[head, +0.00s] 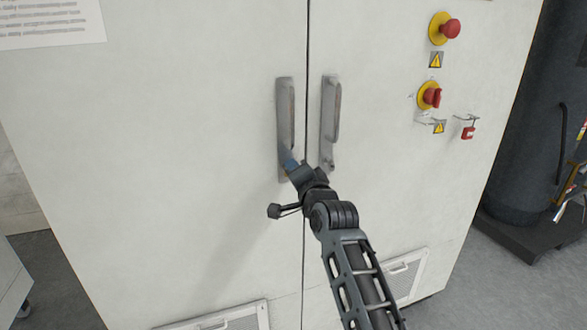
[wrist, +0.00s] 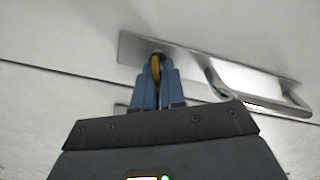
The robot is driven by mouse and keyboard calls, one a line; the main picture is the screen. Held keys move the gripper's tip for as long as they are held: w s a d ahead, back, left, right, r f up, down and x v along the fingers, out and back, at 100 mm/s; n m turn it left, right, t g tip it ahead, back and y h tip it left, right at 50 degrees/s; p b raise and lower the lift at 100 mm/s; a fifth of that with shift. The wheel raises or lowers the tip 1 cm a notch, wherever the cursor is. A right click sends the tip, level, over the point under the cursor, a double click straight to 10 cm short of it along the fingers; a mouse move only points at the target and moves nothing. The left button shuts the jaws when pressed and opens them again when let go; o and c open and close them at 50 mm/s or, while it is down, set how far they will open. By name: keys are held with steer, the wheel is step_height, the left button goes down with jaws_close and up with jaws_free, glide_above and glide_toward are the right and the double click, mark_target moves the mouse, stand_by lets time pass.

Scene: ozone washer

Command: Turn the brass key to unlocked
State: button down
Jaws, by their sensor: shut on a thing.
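The brass key (wrist: 155,67) shows in the wrist view as a yellow-brown piece between the blue fingertips of my gripper (wrist: 157,75). My gripper is shut on it, at one end of a grey metal handle plate (wrist: 185,62). In the head view my gripper (head: 289,160) is at the lower end of the left door's handle plate (head: 284,100). There the fingers hide the key. The fingers also cover most of the key in the wrist view, so I cannot tell its angle.
The right door's handle (head: 330,110) is close beside, across the door seam. A red button on yellow (head: 449,28), a red rotary switch (head: 430,96) and a red padlock (head: 468,132) are at the upper right. The white door (head: 180,130) left of my gripper is clear.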

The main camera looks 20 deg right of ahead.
steer(key=m, duration=0.1)
steer(key=m+p, duration=0.1)
steer(key=m, duration=0.3)
steer(key=shift+f+p, duration=0.25)
steer(key=shift+p, duration=0.1)
steer(key=shift+d+f, duration=0.1)
stand_by(0.3)
steer(key=c, duration=1.3)
jaws_free()
steer(key=s, duration=0.7)
steer(key=shift+s, duration=0.4)
